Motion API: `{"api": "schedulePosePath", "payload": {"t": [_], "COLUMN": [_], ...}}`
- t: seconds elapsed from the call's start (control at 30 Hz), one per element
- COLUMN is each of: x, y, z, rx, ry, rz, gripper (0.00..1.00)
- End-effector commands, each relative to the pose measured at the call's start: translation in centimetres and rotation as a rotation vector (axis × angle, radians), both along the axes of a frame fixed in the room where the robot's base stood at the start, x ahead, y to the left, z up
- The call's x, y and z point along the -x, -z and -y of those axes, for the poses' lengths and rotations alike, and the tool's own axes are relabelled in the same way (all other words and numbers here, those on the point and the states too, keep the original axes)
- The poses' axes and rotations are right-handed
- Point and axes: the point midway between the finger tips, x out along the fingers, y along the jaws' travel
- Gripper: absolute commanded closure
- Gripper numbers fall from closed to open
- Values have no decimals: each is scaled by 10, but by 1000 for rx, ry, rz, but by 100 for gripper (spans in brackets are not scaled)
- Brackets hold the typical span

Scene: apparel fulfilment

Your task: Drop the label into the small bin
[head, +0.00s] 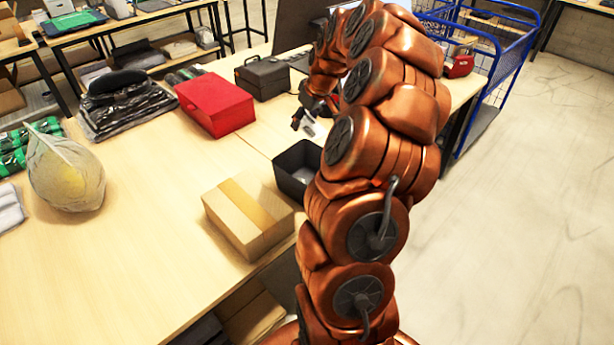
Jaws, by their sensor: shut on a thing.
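My gripper (302,119) is at the end of my copper arm, above the table and a little beyond the small bin. It is shut on a small whitish label (312,130), partly covered by the fingers. The small bin (293,186) is a dark open box on the table, near the front edge, and my arm hides its right side. Something pale shows inside it. The label appears above the bin's far side; the exact height and overlap cannot be told from this view.
A cardboard box (245,220) stands just left of the bin. A red box (215,103) and a dark toolbox (263,78) stand behind. A filled clear bag (65,175) and folded dark clothes (122,105) lie left. The table (120,250) is clear at front left.

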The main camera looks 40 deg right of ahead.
Motion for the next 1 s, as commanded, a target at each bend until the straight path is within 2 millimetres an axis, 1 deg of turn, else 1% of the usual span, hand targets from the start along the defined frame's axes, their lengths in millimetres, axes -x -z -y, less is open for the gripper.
{"api": "schedulePosePath", "payload": {"t": [0.5, 0.67, 0.9, 0.93, 1.0], "x": [0, 0, 0, 0, 0], "y": [48, 55, 55, 55, 55], "z": [0, -1, -1, -1, -1], "rx": [0, 0, 0, 0, 0], "ry": [1, 0, 0, 0, 0], "rz": [-1, 0, 0, 0, 0], "gripper": [49, 49, 49, 37, 29]}}
